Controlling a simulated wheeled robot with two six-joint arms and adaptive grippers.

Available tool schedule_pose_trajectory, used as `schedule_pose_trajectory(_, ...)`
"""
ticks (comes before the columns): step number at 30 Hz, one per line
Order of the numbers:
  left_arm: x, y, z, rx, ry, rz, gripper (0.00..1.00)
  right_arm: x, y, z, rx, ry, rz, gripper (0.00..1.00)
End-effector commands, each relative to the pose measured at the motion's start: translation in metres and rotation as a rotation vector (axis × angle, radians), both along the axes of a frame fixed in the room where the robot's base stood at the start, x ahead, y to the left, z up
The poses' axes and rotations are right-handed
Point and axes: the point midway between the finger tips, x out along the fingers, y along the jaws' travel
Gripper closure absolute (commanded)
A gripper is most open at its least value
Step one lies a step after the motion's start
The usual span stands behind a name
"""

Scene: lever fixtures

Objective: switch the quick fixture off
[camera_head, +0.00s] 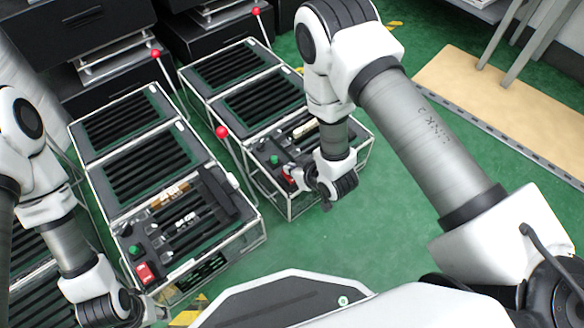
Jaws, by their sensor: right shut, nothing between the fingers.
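Two long framed fixtures stand side by side, and I cannot tell which is called the quick fixture. The left fixture (213,262) has a green button (134,251) and a red switch (145,272) at its near left corner. The right fixture (365,150) has a green button (274,160) and a red switch (288,178) at its near end. My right gripper (297,176) is shut and empty, beside that red switch and partly covering it; contact is unclear. My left gripper (158,312) is low at the left fixture's near corner; its fingers are too small to read.
Black cabinets (100,60) are behind. Green floor (400,235) is clear to the right of the right fixture. A wooden board (500,100) lies at the far right.

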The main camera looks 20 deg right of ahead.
Motion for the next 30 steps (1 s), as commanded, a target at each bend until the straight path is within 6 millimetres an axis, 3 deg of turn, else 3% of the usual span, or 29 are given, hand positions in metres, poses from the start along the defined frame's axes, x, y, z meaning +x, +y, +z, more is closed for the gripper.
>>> schedule_pose_trajectory(30,0.0000,0.0000,0.0019,0.000,0.000,0.000,0.60,0.0043,0.0018,-0.0039,-0.001,0.003,0.000,1.00)
